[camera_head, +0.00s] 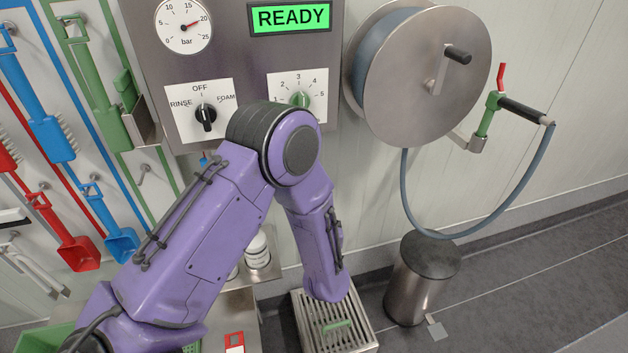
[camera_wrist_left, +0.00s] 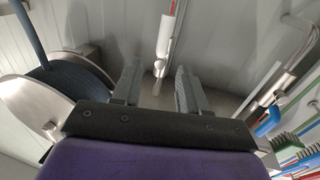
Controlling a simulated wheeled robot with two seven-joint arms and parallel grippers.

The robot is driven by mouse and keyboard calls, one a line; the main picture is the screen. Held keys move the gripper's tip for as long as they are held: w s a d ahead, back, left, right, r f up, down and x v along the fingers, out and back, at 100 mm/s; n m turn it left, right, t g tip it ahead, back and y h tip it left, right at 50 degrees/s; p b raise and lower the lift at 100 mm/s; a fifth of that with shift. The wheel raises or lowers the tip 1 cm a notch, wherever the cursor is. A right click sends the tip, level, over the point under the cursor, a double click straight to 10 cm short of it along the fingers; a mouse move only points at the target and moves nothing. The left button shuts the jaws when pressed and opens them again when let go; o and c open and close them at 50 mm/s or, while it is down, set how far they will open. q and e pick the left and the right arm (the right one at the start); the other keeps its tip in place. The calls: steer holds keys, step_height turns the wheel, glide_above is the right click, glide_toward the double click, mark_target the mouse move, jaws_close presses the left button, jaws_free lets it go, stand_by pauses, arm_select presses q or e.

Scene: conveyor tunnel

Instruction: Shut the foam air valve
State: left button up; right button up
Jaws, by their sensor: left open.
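My left gripper (camera_wrist_left: 158,88) shows in the left wrist view, with its two grey fingers apart and nothing between them. In the head view my left arm bends down in front of the wall, and its gripper is hidden. I cannot pick out the foam air valve for certain. A small blue part (camera_head: 205,161) shows below the control panel (camera_head: 235,100), partly behind my arm. The panel's black selector knob (camera_head: 205,116) points down, away from its OFF mark. My right gripper is in neither view.
A hose reel (camera_head: 425,75) with a hanging hose (camera_head: 405,190) is on the wall at right. A metal bin (camera_head: 418,285) stands below it. A slatted metal box (camera_head: 362,325) is under my forearm. Coloured tools hang at left. The floor at right is clear.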

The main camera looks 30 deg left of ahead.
arm_select(q)
steer(key=p+x, duration=0.2)
steer(key=x, duration=0.8)
steer(key=shift+a+f, duration=0.2)
steer(key=shift+a, duration=0.1)
jaws_close()
